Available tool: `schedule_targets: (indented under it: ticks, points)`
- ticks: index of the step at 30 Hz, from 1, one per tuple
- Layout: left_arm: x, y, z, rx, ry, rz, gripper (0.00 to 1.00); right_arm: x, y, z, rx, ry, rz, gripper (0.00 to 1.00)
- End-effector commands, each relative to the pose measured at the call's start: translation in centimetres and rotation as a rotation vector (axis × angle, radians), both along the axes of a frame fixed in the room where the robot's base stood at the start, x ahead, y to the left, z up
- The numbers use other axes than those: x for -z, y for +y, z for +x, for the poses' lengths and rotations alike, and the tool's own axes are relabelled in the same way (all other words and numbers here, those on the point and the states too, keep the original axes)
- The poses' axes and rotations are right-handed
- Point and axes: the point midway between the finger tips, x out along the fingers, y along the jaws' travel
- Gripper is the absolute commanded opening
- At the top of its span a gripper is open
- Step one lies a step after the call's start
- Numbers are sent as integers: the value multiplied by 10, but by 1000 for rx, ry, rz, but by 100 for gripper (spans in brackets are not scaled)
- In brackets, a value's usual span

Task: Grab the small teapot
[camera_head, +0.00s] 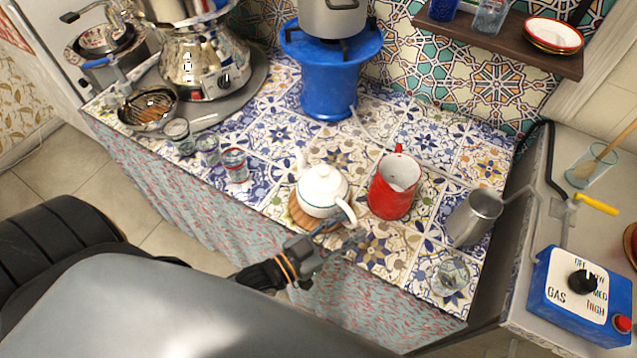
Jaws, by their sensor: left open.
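A small white teapot (322,190) with a lid stands on a round wooden coaster (298,212) near the front edge of the tiled counter. Its handle is on the front right side, toward my gripper. My left gripper (340,235) is open and empty. Its fingers are just in front of the teapot, close to the handle; I cannot tell whether they touch it. My right gripper is not in view.
A red pitcher (394,187) stands right of the teapot, with a metal cup (474,217) and a glass (450,277) farther right. Several glasses (235,164) are to the left. A blue burner (330,80) stands behind, and the samovar (200,65) at back left.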

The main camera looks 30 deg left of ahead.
Motion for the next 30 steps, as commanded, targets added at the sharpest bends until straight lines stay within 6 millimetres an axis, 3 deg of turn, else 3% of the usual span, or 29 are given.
schedule_targets:
  ticks: [4, 12, 18, 30]
  points:
    - [-1, -7, 15, -1, 0, 1, 41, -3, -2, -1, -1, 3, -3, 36]
    - [0, -8, 16, 0, 1, 0, 39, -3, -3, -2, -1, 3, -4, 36]
    - [0, -8, 16, 0, 1, 0, 0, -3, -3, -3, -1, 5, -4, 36]
    - [1, -8, 16, 0, 4, 0, 0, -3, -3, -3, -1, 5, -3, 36]
